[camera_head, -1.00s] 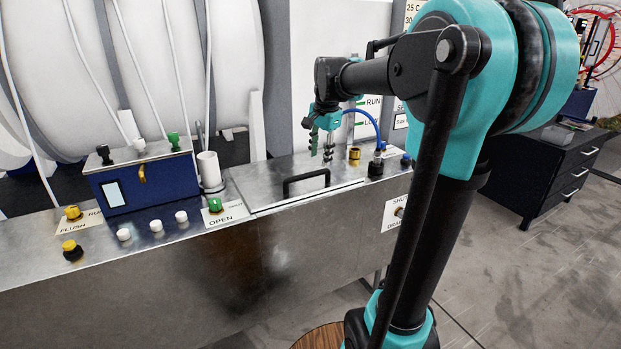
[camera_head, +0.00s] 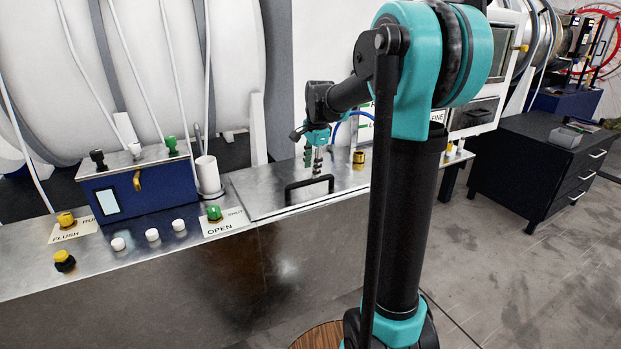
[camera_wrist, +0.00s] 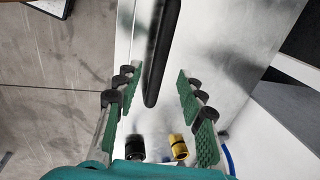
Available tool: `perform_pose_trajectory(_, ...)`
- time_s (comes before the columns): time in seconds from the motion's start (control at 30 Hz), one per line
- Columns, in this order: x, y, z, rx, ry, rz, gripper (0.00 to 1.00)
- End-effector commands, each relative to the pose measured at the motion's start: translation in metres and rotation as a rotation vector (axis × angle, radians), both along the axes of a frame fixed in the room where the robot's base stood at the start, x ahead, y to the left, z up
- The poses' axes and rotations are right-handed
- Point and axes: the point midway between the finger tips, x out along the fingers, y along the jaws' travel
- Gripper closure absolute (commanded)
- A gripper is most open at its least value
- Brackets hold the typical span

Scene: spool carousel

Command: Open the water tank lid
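The water tank lid (camera_head: 262,203) is a flat metal plate on the metal bench. It lies closed, with a black bar handle (camera_head: 309,189) standing up from it. In the wrist view the handle (camera_wrist: 160,55) runs away from me, with its near end just ahead of and between the fingertips. My gripper (camera_head: 313,160) points down above the lid, at or just behind the handle.
A yellow fitting (camera_wrist: 179,147) and a black knob (camera_wrist: 135,147) sit close beneath the gripper in the wrist view. A blue control box (camera_head: 140,183) and a green OPEN knob (camera_head: 214,213) are left of the lid. A dark drawer cabinet (camera_head: 535,165) stands at right.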

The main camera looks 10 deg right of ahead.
Motion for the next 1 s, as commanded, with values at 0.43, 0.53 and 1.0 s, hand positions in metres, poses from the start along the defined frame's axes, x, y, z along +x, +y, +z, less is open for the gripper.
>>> perform_pose_trajectory(0.43, 0.009, 0.003, -0.048, 0.0, 0.0, 0.0, 0.61)
perform_pose_trajectory(0.53, 0.009, 0.003, -0.049, 0.0, 0.0, 0.001, 0.61)
perform_pose_trajectory(1.0, 0.009, 0.003, -0.049, 0.0, 0.0, 0.0, 0.98)
